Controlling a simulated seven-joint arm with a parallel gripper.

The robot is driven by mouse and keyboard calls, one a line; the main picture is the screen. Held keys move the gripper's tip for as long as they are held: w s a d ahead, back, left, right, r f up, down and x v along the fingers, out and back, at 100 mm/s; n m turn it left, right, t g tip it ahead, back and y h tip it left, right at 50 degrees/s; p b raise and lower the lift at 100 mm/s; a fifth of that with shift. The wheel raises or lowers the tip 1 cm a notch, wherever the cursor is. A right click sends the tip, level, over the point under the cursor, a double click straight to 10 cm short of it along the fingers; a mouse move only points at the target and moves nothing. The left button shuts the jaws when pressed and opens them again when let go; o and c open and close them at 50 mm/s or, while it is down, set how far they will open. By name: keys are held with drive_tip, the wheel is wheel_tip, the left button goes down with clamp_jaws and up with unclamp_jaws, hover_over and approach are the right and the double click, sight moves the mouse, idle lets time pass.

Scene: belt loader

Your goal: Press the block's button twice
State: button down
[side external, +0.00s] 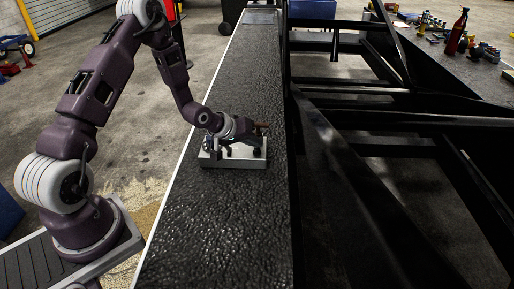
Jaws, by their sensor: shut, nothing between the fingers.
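A small silver-grey block (232,160) sits on the black, rough-topped belt surface, near its middle. My gripper (262,126) is just above the block's right part, reaching over it from the left. It is shut with nothing seen between the fingers. The wrist and gripper cover much of the block's top. I cannot make out the button, and I cannot tell whether my fingertips touch the block.
The belt (215,230) is otherwise clear in front of and behind the block. A black metal frame (370,120) runs along its right side. A red bottle (457,32) and several small items stand on a surface at the far right.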

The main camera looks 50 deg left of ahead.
drive_tip(key=shift+f, duration=0.2)
drive_tip(key=shift+r, duration=0.95)
drive_tip(key=shift+r, duration=2.5)
idle(0.5)
wheel_tip(320, 180, up, 4)
drive_tip(key=shift+f, duration=0.1)
